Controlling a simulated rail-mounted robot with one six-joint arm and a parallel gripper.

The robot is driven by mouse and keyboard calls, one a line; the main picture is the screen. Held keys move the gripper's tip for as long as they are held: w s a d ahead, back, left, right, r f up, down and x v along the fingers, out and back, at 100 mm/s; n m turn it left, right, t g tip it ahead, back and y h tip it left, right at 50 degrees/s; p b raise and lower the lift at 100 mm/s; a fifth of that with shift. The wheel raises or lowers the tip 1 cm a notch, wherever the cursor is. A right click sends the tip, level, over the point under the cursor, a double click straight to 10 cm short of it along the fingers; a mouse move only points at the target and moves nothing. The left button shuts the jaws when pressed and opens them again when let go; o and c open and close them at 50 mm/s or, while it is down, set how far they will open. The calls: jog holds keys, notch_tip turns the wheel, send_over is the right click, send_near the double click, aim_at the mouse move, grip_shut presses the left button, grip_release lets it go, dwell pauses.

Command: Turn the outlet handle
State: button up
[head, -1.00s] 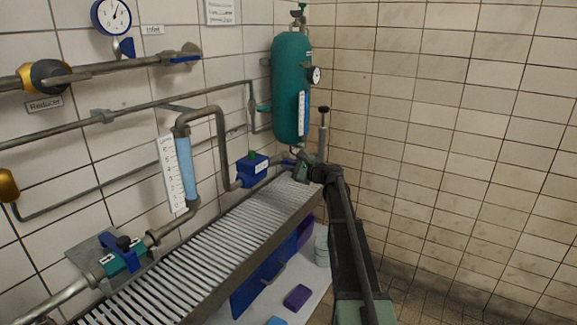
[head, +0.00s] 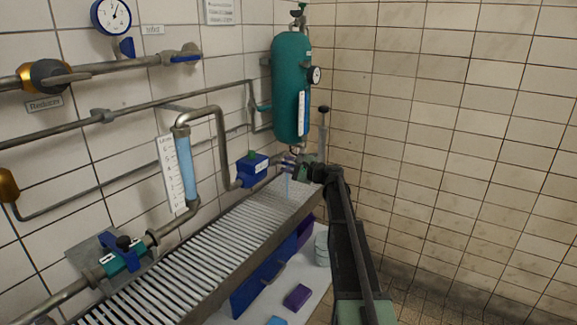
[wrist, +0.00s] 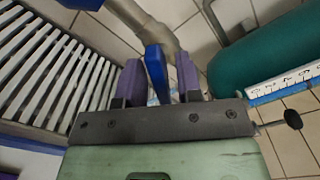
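The blue outlet handle (wrist: 155,72) stands between the two purple fingers of my gripper (wrist: 161,76) in the wrist view. The left finger is close against it, and a narrow gap shows at the right finger. The handle hangs from a grey pipe end. In the head view my gripper (head: 288,162) is at the pipe outlet, below the green tank (head: 291,90), and mostly hides the handle. A thin pale-blue stream (head: 286,188) falls from the outlet onto the slatted grating.
The slatted grating (head: 205,245) runs along the wall under the pipes. A blue box-shaped unit (head: 252,169) sits on the pipe left of my gripper. A valve with a blue handle (head: 121,252) is at the lower left. The tiled wall on the right is clear.

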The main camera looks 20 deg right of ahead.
jog(key=shift+o, duration=0.2)
jog(key=v, duration=1)
jog(key=shift+s+d, duration=0.2)
jog(key=shift+s, duration=0.1)
jog(key=shift+w+d+f, duration=0.1)
jog(key=shift+d+f, duration=0.05)
dwell(1.8)
jog(key=x, duration=1.1)
jog(key=shift+c, duration=0.3)
